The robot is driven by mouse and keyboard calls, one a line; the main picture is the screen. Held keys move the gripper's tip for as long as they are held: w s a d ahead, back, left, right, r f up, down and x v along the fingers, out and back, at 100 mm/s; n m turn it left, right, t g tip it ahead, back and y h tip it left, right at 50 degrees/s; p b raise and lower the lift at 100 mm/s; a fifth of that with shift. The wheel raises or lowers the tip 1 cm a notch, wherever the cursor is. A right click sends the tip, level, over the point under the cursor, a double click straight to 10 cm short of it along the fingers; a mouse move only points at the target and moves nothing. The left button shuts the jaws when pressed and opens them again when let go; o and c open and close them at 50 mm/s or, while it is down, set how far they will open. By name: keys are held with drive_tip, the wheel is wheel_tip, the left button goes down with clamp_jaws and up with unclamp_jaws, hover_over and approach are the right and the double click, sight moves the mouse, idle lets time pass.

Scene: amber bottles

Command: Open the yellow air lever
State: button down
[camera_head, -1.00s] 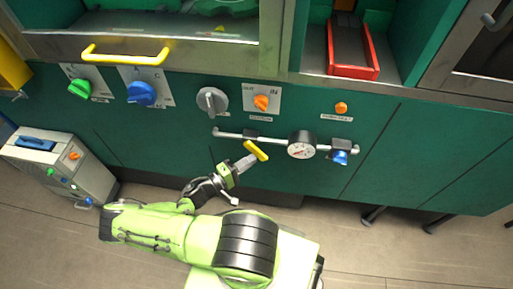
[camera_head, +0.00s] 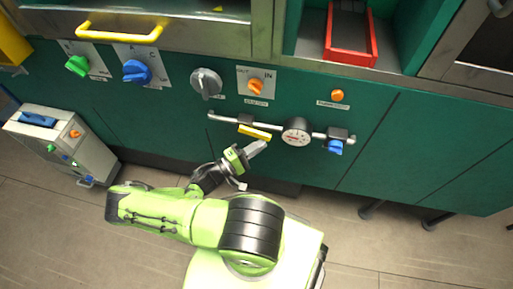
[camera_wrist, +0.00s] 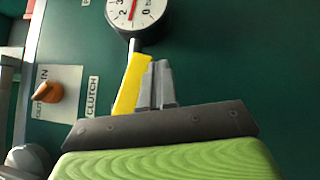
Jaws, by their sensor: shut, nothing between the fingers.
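The yellow air lever (camera_head: 254,132) sits on a thin grey pipe (camera_head: 225,119) on the green panel, left of the round gauge (camera_head: 296,132). In the head view it lies nearly along the pipe, sloping slightly down to the right. My gripper (camera_head: 262,144) is shut and empty, just below the lever's right end. The gauge (camera_wrist: 137,12) shows at the top of the wrist view.
A blue knob (camera_head: 335,146) hangs at the pipe's right end. Above the pipe are a grey knob (camera_head: 206,82) and orange knobs (camera_head: 255,87) (camera_head: 337,95). A grey box (camera_head: 62,141) stands on the floor at left. The panel to the right is bare.

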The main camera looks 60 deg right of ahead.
drive_tip(key=shift+s+r+n+h, duration=0.2)
drive_tip(key=shift+r+n+h, duration=0.1)
drive_tip(key=shift+n+h, duration=0.15)
drive_tip(key=shift+b, duration=0.3)
idle(0.4)
